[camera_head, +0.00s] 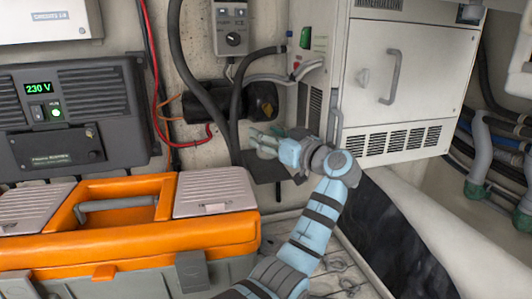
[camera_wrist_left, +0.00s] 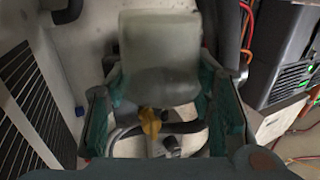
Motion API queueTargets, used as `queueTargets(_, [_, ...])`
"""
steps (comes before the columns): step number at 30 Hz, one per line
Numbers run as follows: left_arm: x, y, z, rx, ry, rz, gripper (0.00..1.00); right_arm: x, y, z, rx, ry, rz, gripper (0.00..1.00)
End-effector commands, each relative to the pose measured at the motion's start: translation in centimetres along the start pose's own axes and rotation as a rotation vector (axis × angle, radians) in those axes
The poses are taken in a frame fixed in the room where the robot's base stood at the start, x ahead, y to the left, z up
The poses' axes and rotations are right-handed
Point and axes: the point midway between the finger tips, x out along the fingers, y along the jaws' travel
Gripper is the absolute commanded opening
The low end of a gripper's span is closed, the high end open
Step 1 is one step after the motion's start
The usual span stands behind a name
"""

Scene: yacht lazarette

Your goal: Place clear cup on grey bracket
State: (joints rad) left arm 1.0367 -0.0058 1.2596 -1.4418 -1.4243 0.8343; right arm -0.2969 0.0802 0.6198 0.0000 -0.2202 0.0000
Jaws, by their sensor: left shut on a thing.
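The clear cup (camera_wrist_left: 160,45) is a pale, see-through block-like shape in the left wrist view. It sits between the two green-lined fingers of my left gripper (camera_wrist_left: 162,88), which is shut on it. In the head view my left gripper (camera_head: 264,144) is at the wall, beside the white cabinet. The cup is hard to make out there against the fingers. A dark grey flat plate, likely the grey bracket (camera_head: 264,171), shows just below the gripper, partly hidden by my wrist. I cannot tell whether the cup touches it. My right gripper is not in view.
An orange toolbox (camera_head: 150,238) stands at the lower left, below a black power unit (camera_head: 70,115) reading 230 V. The white cabinet (camera_head: 410,75) is close on the right. Black hoses (camera_head: 235,110) hang behind the gripper. A yellow item (camera_wrist_left: 150,123) shows below the cup.

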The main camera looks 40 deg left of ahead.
Motion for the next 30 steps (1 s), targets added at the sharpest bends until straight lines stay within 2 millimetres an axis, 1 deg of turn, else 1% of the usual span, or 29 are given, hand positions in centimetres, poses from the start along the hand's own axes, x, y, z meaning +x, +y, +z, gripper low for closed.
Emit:
queueTargets(1, [-0.1,0.1,1.4,0.004,-0.001,0.003,0.30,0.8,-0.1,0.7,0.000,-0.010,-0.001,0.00])
queueTargets(3, [-0.3,0.3,3.1,0.003,-0.002,0.007,0.30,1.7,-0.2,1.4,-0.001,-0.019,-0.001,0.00])
queueTargets(5, [-0.5,0.5,4.4,0.004,-0.002,0.010,0.30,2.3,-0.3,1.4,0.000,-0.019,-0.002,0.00])
queueTargets(7, [-0.3,0.7,4.6,0.004,-0.001,0.014,0.30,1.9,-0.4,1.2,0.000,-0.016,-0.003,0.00])
queueTargets(8, [-0.3,0.8,4.6,0.003,-0.001,0.015,0.27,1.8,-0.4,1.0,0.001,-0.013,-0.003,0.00])
queueTargets(12, [-0.3,0.8,4.5,0.002,-0.001,0.014,0.27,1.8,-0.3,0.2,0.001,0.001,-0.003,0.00])
queueTargets(17, [-0.3,0.7,4.9,0.001,-0.001,0.014,0.26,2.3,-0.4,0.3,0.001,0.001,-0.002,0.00])
queueTargets(18, [-0.3,0.7,4.8,0.002,-0.001,0.014,0.54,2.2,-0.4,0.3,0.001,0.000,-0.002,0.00])
queueTargets(21, [-0.3,0.7,4.7,0.001,-0.001,0.014,0.69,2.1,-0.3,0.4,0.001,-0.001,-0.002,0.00])
queueTargets(30, [-0.3,0.7,4.5,0.001,0.000,0.014,0.69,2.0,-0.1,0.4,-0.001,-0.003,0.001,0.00])
